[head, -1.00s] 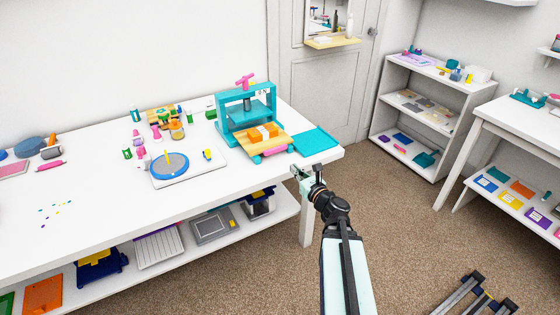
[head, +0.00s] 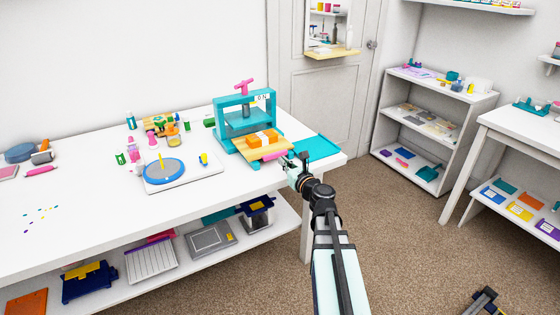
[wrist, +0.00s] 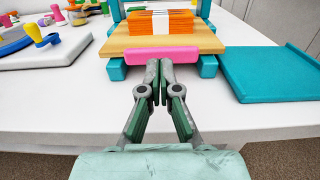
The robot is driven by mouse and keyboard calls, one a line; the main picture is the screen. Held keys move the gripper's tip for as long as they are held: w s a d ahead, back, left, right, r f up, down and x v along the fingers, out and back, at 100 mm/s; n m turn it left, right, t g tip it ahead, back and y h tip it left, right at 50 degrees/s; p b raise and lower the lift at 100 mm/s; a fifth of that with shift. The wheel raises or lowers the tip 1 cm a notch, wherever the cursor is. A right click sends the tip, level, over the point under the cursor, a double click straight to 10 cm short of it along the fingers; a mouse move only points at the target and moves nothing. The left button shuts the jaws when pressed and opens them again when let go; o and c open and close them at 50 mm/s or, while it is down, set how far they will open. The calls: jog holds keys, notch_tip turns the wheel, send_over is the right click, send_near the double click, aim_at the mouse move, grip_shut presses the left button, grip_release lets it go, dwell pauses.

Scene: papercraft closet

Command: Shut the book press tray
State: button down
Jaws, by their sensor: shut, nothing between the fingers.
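The book press (head: 232,119) is a teal frame with a pink screw handle on top, standing near the right end of the white table. Its wooden tray (head: 277,152) sticks out toward the table's front edge; in the wrist view the tray board (wrist: 117,42) carries a stack of orange and white sheets (wrist: 160,22). A pink handle (wrist: 150,54) runs along the tray's front. My gripper (wrist: 159,66) is shut and empty. Its fingertips are right in front of the pink handle; I cannot tell whether they touch it. In the head view my gripper (head: 289,164) is at the tray's front right.
A flat teal board (wrist: 270,70) lies right of the press. A white board with a blue disc (head: 163,169) and a yellow-topped peg is to the left. The white tabletop (wrist: 60,100) in front of the tray is clear.

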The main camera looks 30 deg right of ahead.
aim_at(265, 144)
jog(key=shift+w+a, duration=0.15)
jog(key=shift+w, duration=1.4)
jog(key=w, duration=0.9)
jog(key=w+a, duration=0.1)
jog(key=w, duration=0.4)
jog(key=shift+w, duration=0.25)
jog(key=shift+s, duration=0.15)
